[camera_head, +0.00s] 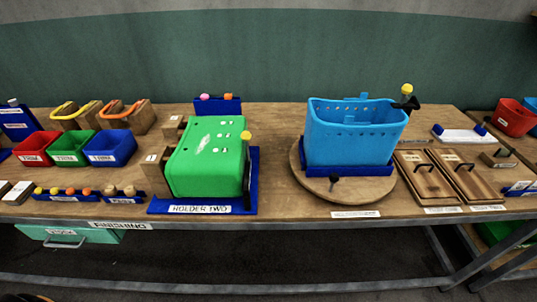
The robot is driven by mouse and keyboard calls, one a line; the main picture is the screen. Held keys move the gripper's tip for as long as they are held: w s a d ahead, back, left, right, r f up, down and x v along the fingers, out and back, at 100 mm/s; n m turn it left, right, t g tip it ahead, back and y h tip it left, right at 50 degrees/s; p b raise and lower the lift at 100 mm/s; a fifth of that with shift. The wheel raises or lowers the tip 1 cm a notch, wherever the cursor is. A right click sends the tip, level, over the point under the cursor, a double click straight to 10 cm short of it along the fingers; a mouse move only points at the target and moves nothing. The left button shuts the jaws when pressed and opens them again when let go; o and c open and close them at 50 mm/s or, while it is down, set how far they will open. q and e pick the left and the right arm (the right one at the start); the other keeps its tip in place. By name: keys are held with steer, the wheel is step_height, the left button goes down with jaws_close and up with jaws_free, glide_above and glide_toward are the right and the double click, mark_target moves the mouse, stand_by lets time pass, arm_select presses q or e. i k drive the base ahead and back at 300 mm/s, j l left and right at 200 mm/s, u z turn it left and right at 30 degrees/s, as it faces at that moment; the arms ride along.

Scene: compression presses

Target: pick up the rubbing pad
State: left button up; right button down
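I cannot tell for certain which item is the rubbing pad, as the small labels are not readable. One candidate is a small block with a dark handle (500,158) at the right of the bench. Other small labelled blocks (18,193) lie at the far left front edge. A flat white piece with blue ends (462,135) lies at the back right. Neither of my grippers shows in the head view, and nothing is seen being held.
The wooden bench (280,170) carries a green box in a blue holder (203,209) and a blue bin (352,140) on a round turntable (305,170). Two wooden boards with handles (466,182) lie right. Red, green and blue trays (110,148) stand left. Bare wood lies between holder and turntable.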

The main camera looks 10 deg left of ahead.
mark_target(18, 195)
steer(key=u, duration=2.35)
